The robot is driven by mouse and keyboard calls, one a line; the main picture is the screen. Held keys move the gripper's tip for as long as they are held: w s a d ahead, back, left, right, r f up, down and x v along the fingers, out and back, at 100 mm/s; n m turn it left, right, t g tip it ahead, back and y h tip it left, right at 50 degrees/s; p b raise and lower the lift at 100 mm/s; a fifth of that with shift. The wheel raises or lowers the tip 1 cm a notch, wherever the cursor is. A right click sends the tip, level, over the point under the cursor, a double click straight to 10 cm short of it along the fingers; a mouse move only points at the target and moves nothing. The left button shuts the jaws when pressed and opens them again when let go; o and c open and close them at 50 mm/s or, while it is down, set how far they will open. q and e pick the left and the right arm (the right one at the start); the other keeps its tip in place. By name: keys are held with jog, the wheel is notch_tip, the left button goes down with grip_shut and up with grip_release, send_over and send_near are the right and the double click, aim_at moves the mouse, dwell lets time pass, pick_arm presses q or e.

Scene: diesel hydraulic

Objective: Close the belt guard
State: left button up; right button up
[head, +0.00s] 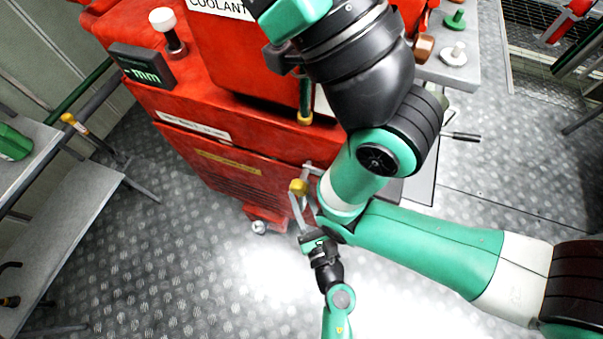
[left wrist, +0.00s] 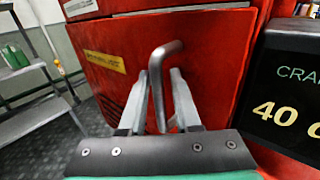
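The belt guard appears to be the red panel with a yellow label and slots (head: 222,178), low on the red machine; the left wrist view shows it close up (left wrist: 210,50). Its bent grey metal handle (left wrist: 157,85) stands out from the panel. My left gripper (left wrist: 160,95) is open, with one finger on each side of the handle and a gap visible between them. In the head view that gripper (head: 303,208) is beside the panel's right end. Whether a finger touches the handle, and how far the guard stands open, I cannot tell. My right gripper is out of view.
My right arm crosses the head view and hides part of the machine. A black crank display (left wrist: 290,90) is right of the panel. A millimetre display (head: 142,66) and white knob (head: 163,20) sit on top. Grey benches (head: 70,210) stand left; the floor in front is clear.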

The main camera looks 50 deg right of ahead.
pick_arm(q)
jog(key=shift+s+d+r, duration=0.1)
jog(key=shift+s, duration=0.05)
jog(key=v, duration=1.1)
jog(key=shift+a+p, duration=0.25)
jog(key=shift+p, duration=0.2)
jog(key=shift+s, duration=0.1)
